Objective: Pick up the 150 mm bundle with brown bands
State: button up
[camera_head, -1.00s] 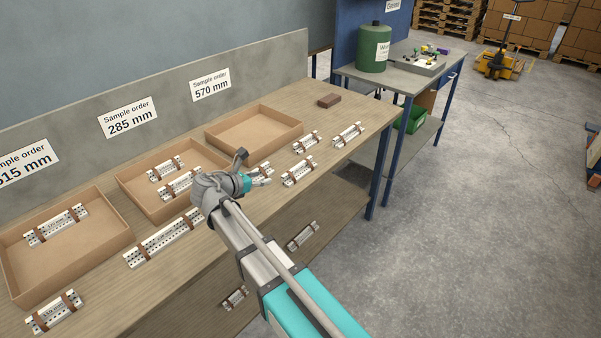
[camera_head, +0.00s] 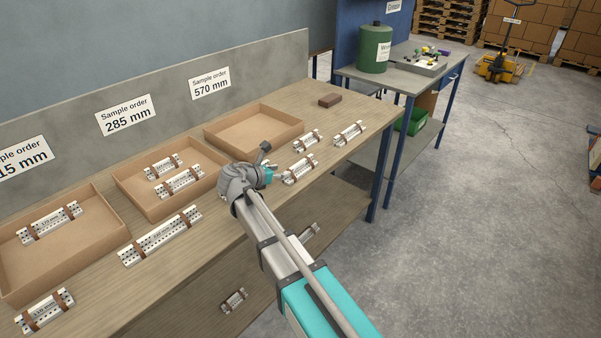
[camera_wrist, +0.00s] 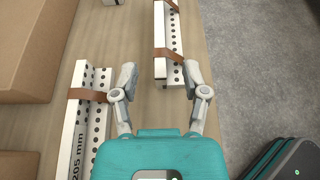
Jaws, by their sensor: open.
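My gripper (camera_head: 268,175) is open and empty above the table's front part. In the wrist view its fingertips (camera_wrist: 160,78) are spread, with the near end of a white perforated bundle (camera_wrist: 172,42) with brown bands between and beyond them. This looks like the bundle (camera_head: 299,168) just right of my gripper in the head view. Its label is not readable, so I cannot tell whether it is the 150 mm one. Another brown-banded bundle, marked 205 mm (camera_wrist: 75,140), lies left of my gripper in the wrist view.
More banded bundles lie on the table (camera_head: 308,140) (camera_head: 350,133) (camera_head: 160,235). Three cardboard trays, including the empty one (camera_head: 250,150), line the back. A brown block (camera_head: 330,100) lies at the far end. Bundles lie on the lower shelf (camera_head: 233,300). Open floor is right.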

aim_at(289, 170)
dwell(0.3)
jog(key=b+x, duration=0.1)
jog(key=x, duration=0.1)
jog(key=b+x, duration=0.1)
jog(key=x, duration=0.1)
jog(key=shift+w+f, duration=0.1)
jog(key=shift+f, duration=0.25)
jog(key=shift+w+d, duration=0.3)
grip_shut()
